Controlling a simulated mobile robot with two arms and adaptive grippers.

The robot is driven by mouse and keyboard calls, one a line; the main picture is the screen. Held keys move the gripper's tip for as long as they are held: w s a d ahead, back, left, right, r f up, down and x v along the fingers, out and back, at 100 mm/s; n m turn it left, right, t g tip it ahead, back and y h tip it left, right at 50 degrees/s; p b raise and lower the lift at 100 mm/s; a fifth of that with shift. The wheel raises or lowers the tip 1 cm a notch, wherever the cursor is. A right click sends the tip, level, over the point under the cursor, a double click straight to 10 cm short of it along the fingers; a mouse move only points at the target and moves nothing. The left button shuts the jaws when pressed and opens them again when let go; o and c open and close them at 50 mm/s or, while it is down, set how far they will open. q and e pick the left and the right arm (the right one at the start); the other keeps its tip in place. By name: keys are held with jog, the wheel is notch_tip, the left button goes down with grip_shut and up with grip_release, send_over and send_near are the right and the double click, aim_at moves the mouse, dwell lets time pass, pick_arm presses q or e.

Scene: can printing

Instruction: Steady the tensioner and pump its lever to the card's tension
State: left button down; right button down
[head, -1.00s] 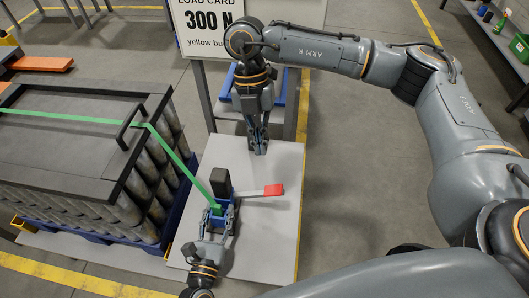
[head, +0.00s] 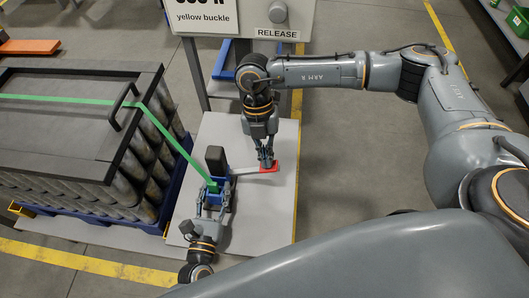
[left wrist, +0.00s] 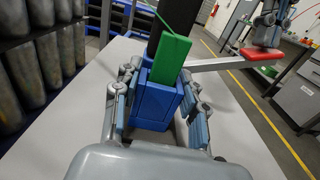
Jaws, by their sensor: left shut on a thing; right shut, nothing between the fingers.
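The tensioner (head: 216,190) stands on the light grey plate, with a blue body, a black upright block and a pale lever (head: 245,171) ending in a red tip (head: 270,170). My left gripper (head: 211,206) is shut on its blue body; in the left wrist view its fingers flank the body (left wrist: 155,100). My right gripper (head: 266,163) is shut and empty, its fingertips at the red tip from above. The left wrist view shows it over the red tip (left wrist: 262,54); contact is hard to tell. The load card (head: 205,18) is cut off, leaving "yellow buckle" readable.
A green strap (head: 175,143) runs from the tensioner over the dark-framed stack of cans (head: 140,165) at left. The plate (head: 262,215) is bare right of the tensioner.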

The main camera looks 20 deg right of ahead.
aim_at(276, 163)
jog(key=f+y, duration=0.1)
jog(key=s+d+f+t, duration=0.1)
jog(key=d+f+y, duration=0.1)
jog(key=f, duration=0.1)
jog(key=shift+s+d+t+y, duration=0.25)
jog(key=shift+t+y, duration=0.05)
jog(key=shift+d+f, duration=0.15)
jog(key=shift+f, duration=0.25)
notch_tip(276, 163, up, 4)
jog(key=shift+w+f+n, duration=0.1)
jog(key=shift+f+n, duration=0.1)
jog(key=shift+n, duration=0.1)
jog(key=v, duration=1)
jog(key=shift+r, duration=0.35)
jog(key=shift+d, duration=0.1)
dwell(1.0)
